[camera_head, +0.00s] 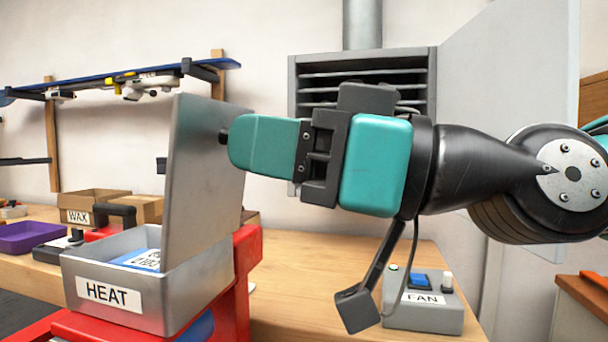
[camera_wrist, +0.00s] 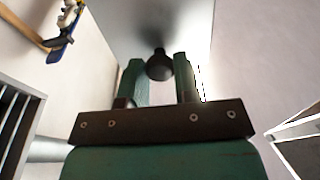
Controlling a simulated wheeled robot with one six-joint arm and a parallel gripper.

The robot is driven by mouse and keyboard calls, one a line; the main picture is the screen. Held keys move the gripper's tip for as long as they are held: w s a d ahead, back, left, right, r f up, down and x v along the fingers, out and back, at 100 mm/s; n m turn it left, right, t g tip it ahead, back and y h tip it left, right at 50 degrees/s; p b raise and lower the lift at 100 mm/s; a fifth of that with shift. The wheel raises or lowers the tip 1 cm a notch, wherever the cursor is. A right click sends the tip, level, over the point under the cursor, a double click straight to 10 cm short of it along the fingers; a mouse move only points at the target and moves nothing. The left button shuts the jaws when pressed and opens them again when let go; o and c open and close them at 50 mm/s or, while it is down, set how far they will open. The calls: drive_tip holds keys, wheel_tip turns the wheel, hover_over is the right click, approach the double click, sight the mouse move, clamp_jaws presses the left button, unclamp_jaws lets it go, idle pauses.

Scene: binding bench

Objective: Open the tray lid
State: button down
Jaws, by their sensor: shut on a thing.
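The metal tray (camera_head: 205,290), labelled HEAT, stands at the left in the head view with a blue-and-white item (camera_head: 138,260) in it. Its grey lid (camera_head: 203,185) stands raised, nearly upright, above the tray's right side; its face fills the top of the wrist view (camera_wrist: 190,22). A black lid knob (camera_head: 223,137) sticks out from the lid's right face. My gripper (camera_head: 240,143) is at the knob, coming from the right. In the wrist view its green fingers (camera_wrist: 158,72) are on either side of the knob (camera_wrist: 160,66), shut on it.
A red stand (camera_head: 247,265) is under the tray. A FAN switch box (camera_head: 425,308) sits on the wooden bench below my arm. A WAX box (camera_head: 92,204) and purple tray (camera_head: 30,236) lie at left. A vent hood (camera_head: 305,75) is behind.

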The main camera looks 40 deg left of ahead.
drive_tip(key=shift+d+r, duration=0.1)
drive_tip(key=shift+d, duration=0.05)
drive_tip(key=c, duration=1)
unclamp_jaws()
drive_tip(key=shift+o, duration=0.8)
drive_tip(key=shift+w+d, duration=0.1)
drive_tip(key=b+v, duration=1.2)
drive_tip(key=b, duration=0.3)
drive_tip(key=shift+b, duration=0.3)
